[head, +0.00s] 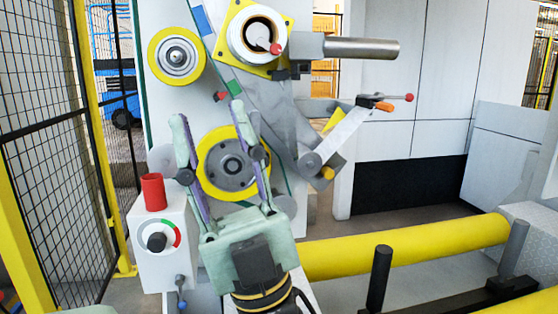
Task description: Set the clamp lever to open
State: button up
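My gripper (209,114) points up from the bottom centre, its two pale green fingers spread wide with nothing between the tips. Behind it is a yellow-rimmed grey wheel (218,158), partly covered by the fingers. No part is labelled as the clamp lever. A short lever with a red ball (275,49) sits on the white hub in the yellow square plate at the top. A second lever with a red ball end (400,97) sticks out right, by an orange piece.
A white box with a black knob and a red-green arc (157,241) stands at left, a red cup (153,192) on top. A grey bar (362,48) juts right. A yellow roll (410,247) crosses lower right. Black mesh fence (45,130) lines the left.

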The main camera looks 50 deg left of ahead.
aim_at(409, 96)
jog(key=k, duration=0.75)
jog(key=k+u, duration=0.25)
jog(key=u, duration=0.25)
jog(key=k+j+u, duration=0.15)
jog(key=u, duration=0.3)
jog(key=i+l+u, duration=0.1)
jog(key=l+u, duration=0.55)
jog(key=i+l, duration=0.1)
jog(key=l, duration=0.3)
jog(key=i+l, duration=0.1)
jog(key=l, duration=0.3)
jog(key=i+l, duration=0.1)
jog(key=l, duration=0.25)
jog(key=i+l, duration=0.15)
jog(key=l, duration=0.25)
jog(key=i+l+u, duration=0.1)
jog(key=l, duration=0.3)
jog(key=i+l, duration=0.35)
jog(key=i, duration=0.15)
